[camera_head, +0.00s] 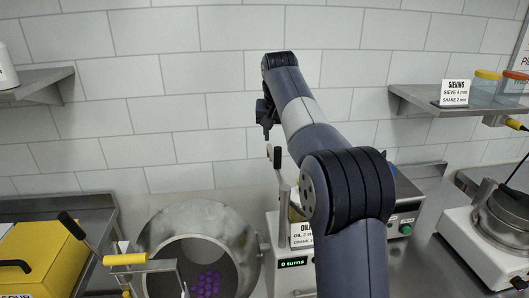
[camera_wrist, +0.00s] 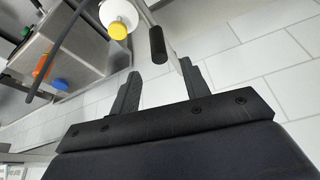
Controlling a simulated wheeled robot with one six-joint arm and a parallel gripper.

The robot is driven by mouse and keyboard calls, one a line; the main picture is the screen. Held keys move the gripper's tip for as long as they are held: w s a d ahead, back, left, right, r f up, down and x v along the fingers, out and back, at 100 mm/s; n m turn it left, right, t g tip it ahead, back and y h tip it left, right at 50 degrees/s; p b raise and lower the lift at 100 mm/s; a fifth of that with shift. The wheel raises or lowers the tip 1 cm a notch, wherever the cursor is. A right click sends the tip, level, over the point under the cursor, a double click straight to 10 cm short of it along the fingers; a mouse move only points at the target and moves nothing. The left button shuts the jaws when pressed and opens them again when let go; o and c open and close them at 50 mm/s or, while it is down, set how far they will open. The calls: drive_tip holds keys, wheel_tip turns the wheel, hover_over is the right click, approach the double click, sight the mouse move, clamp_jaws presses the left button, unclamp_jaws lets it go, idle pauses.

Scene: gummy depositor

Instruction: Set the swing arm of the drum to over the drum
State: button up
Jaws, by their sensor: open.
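The open metal drum (camera_head: 160,222) stands at the lower middle left in the head view, with purple gummies (camera_head: 208,284) inside. A yellow-ended bar (camera_head: 125,259) and grey bracket are at its front left; I cannot tell for sure which part is the swing arm. My gripper (camera_head: 267,127) is raised in front of the tiled wall, right of the drum, above an upright metal lever (camera_head: 281,185). In the wrist view my gripper (camera_wrist: 158,82) is open. A black grip (camera_wrist: 157,44) on a metal rod shows near its fingers, with nothing clearly held.
The oiling unit (camera_head: 291,290) reads "0 turns". A yellow box (camera_head: 40,262) and a black-ended rod (camera_head: 72,226) are at left. A sieving machine (camera_head: 480,245) stands at right. Shelves (camera_head: 415,101) are on the wall. A yellow-tipped white part (camera_wrist: 118,22) shows in the wrist view.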

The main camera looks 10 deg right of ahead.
sight(277, 156)
drive_tip(key=p+x, duration=0.1)
drive_tip(key=x, duration=0.9)
drive_tip(key=shift+w+d+f, duration=0.1)
drive_tip(key=shift+d+f, duration=0.05)
drive_tip(key=shift+f, duration=0.15)
drive_tip(key=shift+c, duration=0.2)
clamp_jaws()
